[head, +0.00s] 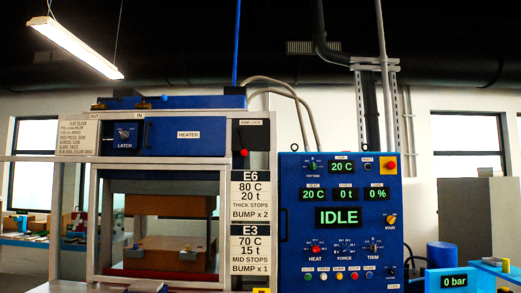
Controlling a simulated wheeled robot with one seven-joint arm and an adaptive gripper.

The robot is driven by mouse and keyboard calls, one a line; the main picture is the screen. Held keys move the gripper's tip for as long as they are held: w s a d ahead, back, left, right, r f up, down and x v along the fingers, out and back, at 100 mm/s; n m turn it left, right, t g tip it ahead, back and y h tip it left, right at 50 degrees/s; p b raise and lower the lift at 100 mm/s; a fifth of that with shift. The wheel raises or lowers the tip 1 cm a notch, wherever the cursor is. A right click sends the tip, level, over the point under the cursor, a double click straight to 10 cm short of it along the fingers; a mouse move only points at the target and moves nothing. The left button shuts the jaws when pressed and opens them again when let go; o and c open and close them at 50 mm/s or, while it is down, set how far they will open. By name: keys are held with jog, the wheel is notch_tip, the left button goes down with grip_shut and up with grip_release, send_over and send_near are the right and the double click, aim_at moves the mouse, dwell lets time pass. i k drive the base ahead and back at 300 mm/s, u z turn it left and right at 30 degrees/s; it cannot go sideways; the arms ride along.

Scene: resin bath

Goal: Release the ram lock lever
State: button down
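The ram lock lever (244,152) shows in the head view as a small red knob on a dark stem. It sits under the RAM LOCK label (250,122) on the right upright of the press frame, just above the E6 card. The lever is too small to tell its exact position. The press (94,230) has a dark red and brown interior behind a framed opening. My gripper is not in view.
Right of the lever stands a blue control panel (295,240) reading IDLE. A blue HEATER drawer front (215,148) with a LATCH knob (124,133) lies to its left. The E6 card (250,175) and E3 card (250,230) hang below. A blue 0 bar box (432,283) stands lower right.

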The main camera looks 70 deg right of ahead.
aim_at(243, 152)
jog(key=z, duration=0.9)
jog(key=i, duration=0.85)
jog(key=z, duration=0.9)
